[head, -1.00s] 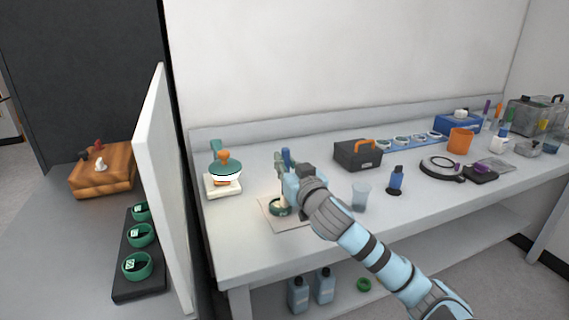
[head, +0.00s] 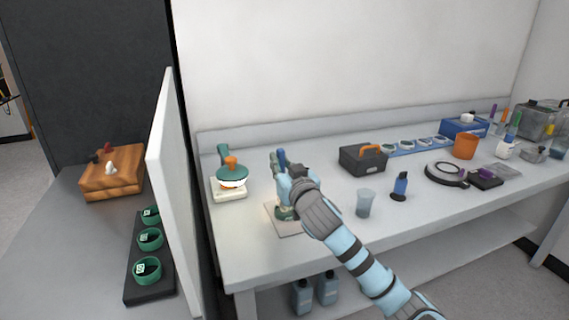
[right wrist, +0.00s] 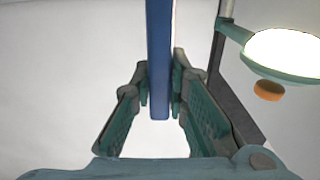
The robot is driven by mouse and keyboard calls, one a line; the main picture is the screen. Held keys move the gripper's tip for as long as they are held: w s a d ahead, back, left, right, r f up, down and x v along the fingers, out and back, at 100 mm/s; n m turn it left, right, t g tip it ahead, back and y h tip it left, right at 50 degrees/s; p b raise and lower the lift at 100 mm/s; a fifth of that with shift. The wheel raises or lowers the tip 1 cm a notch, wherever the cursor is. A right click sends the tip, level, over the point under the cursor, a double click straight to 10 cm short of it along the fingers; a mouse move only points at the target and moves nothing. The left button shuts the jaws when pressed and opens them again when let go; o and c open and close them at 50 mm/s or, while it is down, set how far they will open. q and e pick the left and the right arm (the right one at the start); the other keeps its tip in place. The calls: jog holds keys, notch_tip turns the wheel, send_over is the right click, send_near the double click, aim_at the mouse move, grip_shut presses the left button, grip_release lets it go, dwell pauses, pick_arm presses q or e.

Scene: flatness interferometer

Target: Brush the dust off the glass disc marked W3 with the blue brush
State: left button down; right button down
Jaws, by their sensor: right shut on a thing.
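My right gripper (head: 284,178) is shut on the blue brush (head: 282,158), whose handle stands up above the fingers. In the right wrist view the blue handle (right wrist: 159,60) runs between the two fingers (right wrist: 160,85). A green-rimmed disc (head: 286,214) lies on a pale mat (head: 290,231) just below my right gripper. The gripper and wrist hide most of it, so its mark, any dust and contact with the bristles cannot be told. Several green-rimmed discs (head: 150,238) with small labels, too small to read, sit on a black rack at the left. My left gripper is not in view.
A green lamp with an orange knob (head: 231,162) stands left of the mat. A clear cup (head: 365,202), a blue bottle (head: 400,186) and a dark case (head: 362,160) stand to the right. A white partition (head: 176,170) divides off the left table with a wooden box (head: 112,172).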

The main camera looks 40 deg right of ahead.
jog(key=shift+f+b, duration=0.35)
jog(key=shift+f, duration=0.2)
dwell(0.5)
jog(key=shift+s, duration=0.1)
jog(key=shift+s+d+r, duration=0.1)
jog(key=shift+s+d, duration=0.1)
jog(key=shift+s, duration=0.05)
jog(key=shift+s+d+p, duration=0.35)
jog(key=shift+s, duration=0.3)
jog(key=shift+s+d+p, duration=0.3)
jog(key=shift+s+p, duration=0.05)
jog(key=shift+s, duration=0.25)
